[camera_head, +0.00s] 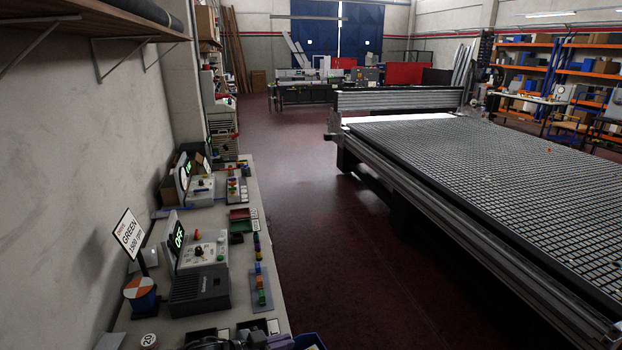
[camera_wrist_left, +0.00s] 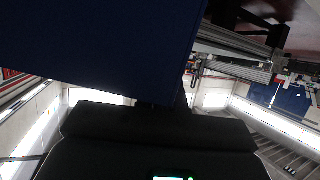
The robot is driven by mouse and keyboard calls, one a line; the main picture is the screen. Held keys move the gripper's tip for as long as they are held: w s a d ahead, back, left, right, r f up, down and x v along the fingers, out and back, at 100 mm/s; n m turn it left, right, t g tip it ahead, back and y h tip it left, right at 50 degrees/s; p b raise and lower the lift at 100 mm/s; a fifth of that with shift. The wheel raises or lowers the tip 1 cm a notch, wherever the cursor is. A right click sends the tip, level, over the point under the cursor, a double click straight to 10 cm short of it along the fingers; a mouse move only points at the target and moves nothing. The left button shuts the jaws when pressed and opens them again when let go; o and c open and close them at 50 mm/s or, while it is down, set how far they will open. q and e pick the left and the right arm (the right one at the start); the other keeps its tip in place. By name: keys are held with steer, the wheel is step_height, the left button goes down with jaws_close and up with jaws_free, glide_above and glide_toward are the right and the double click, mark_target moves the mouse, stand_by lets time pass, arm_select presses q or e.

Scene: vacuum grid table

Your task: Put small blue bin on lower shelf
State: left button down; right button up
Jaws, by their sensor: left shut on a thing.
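The small blue bin (camera_head: 308,342) shows only as a rim and corner at the bottom edge of the head view. Most of it is cut off by the frame. My left gripper (camera_head: 278,341) is beside it at the bottom edge, mostly cut off, and shut on the bin. In the left wrist view the bin (camera_wrist_left: 100,45) is a large dark blue surface filling the upper left, close to the camera. My right gripper is in neither view. A wall shelf (camera_head: 95,22) is at the upper left; I cannot tell a lower shelf below the bench.
The large grid table (camera_head: 500,160) stands to the right. The dark red floor (camera_head: 320,260) between them is clear.

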arm_select(q)
steer(key=s+a+r+n+t+y+p, duration=0.3)
steer(key=s+a+r+n+y+p, duration=0.2)
steer(key=s+p, duration=0.5)
steer(key=s+a+r+n+t+y+p, duration=0.3)
steer(key=s+a+r+n+y+p, duration=0.3)
steer(key=s+a+r+p, duration=0.2)
step_height(320, 180, up, 5)
steer(key=shift+s+a+f+p, duration=0.2)
steer(key=shift+s+a+p, duration=0.2)
steer(key=shift+s+p, duration=0.75)
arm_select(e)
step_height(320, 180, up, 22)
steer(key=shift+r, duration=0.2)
arm_select(q)
steer(key=shift+w, duration=0.1)
